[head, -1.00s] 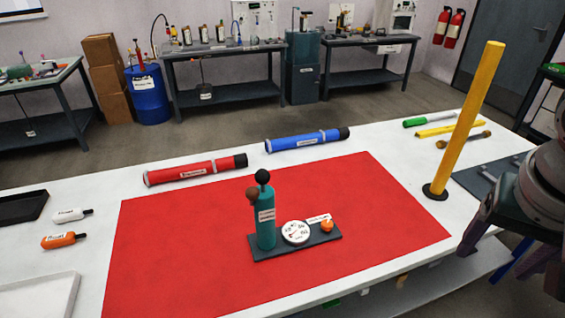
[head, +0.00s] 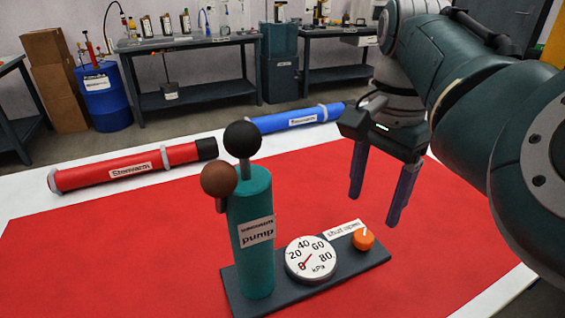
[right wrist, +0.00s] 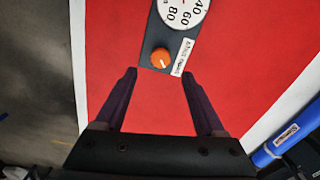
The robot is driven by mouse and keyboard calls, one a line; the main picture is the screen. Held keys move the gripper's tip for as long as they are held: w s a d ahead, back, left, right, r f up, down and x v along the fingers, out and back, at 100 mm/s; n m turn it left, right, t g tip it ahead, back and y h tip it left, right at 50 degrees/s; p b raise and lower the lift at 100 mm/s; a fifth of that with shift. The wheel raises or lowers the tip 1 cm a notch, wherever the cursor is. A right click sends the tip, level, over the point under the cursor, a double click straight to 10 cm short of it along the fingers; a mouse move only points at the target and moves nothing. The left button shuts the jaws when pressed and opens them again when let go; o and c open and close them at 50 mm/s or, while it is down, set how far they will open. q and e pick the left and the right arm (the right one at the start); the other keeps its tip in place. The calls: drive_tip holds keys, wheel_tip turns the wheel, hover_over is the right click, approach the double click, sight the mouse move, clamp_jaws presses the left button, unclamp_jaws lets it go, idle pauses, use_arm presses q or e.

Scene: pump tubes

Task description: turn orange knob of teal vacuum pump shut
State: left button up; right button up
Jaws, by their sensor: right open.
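The teal vacuum pump (head: 256,262) stands upright on a dark base plate (head: 345,272) on the red mat. It has a black ball handle (head: 242,139) and a brown ball (head: 219,180). The orange knob (head: 363,239) sits at the plate's right end, beside the gauge (head: 312,259) and a small label. My right gripper (head: 372,205) is open and empty, above and behind the knob, with fingers pointing down. In the right wrist view the knob (right wrist: 160,59) lies ahead of the open fingers (right wrist: 165,100), with a white mark on it. My left gripper is not in view.
A red tube (head: 130,172) and a blue tube (head: 298,119) lie behind the red mat (head: 110,250) on the white table. The pump's tall cylinder stands left of the gauge. The mat around the base plate is clear.

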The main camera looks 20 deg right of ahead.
sight(365, 235)
wheel_tip(365, 235, down, 7)
drive_tip(key=shift+b, duration=0.95)
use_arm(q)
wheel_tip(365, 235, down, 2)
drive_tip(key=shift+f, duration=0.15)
use_arm(e)
drive_tip(key=shift+c, duration=0.2)
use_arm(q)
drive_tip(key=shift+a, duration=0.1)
use_arm(e)
clamp_jaws()
